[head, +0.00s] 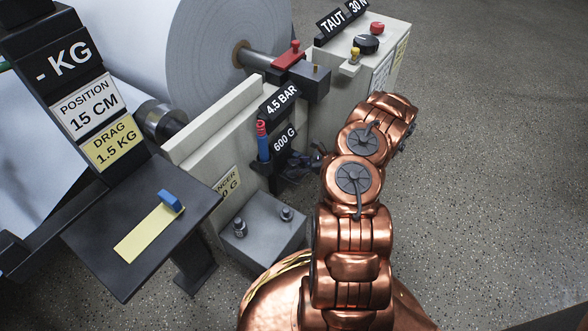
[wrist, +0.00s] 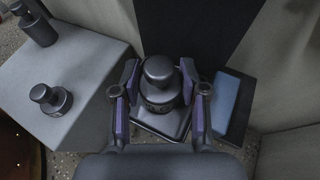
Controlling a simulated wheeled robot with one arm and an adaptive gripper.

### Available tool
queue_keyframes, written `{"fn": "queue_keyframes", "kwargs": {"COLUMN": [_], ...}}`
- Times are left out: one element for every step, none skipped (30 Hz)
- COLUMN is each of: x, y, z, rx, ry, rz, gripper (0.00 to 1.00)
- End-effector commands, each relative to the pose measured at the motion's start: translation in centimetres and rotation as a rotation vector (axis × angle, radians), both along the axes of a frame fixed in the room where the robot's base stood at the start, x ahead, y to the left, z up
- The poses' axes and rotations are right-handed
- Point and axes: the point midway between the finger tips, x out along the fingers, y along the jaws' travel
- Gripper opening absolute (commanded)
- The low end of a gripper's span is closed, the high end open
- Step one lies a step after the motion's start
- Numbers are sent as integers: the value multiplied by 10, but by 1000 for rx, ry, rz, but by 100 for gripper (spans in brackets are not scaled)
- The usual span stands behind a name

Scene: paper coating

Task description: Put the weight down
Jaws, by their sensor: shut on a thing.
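My gripper (wrist: 160,78) is shut on a dark knobbed weight (wrist: 160,92), with one finger on each side of it in the wrist view. The weight looks upright, over a small grey tray (wrist: 176,129). I cannot tell whether its base touches the tray.
A grey block (head: 262,240) carries two other weights, a taller one (head: 240,228) and a shorter one (head: 287,214). A blue block (wrist: 224,104) is right of the tray. A dark table (head: 95,240) stands at left. Open floor (head: 480,160) lies to the right.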

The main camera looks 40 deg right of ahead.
Motion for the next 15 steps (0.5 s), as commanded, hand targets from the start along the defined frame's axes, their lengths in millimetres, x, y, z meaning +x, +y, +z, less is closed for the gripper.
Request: {"fn": "queue_keyframes", "kwargs": {"x": [0,0,0,0,0,0,1,0,0,0,0,0,0,0,0], "y": [0,0,-1,-1,-1,-1,0,-1,0,-1,-1,-1,-1,-1,-1], "z": [2,2,2,2,2,2,1,0,-1,-1,-1,0,0,0,0], "rx": [0,0,-1,-1,-1,-1,-1,-1,-1,-1,-1,-1,-1,-1,-1], "ry": [-2,-2,-2,-2,-2,-2,-2,-2,-2,-2,-2,-2,-2,-2,-2], "rz": [-1,-1,0,0,0,0,0,0,0,0,0,0,0,0,0], "gripper": [0,0,0,0,0,0,0,0,0,44,47,52,54,54,54]}}
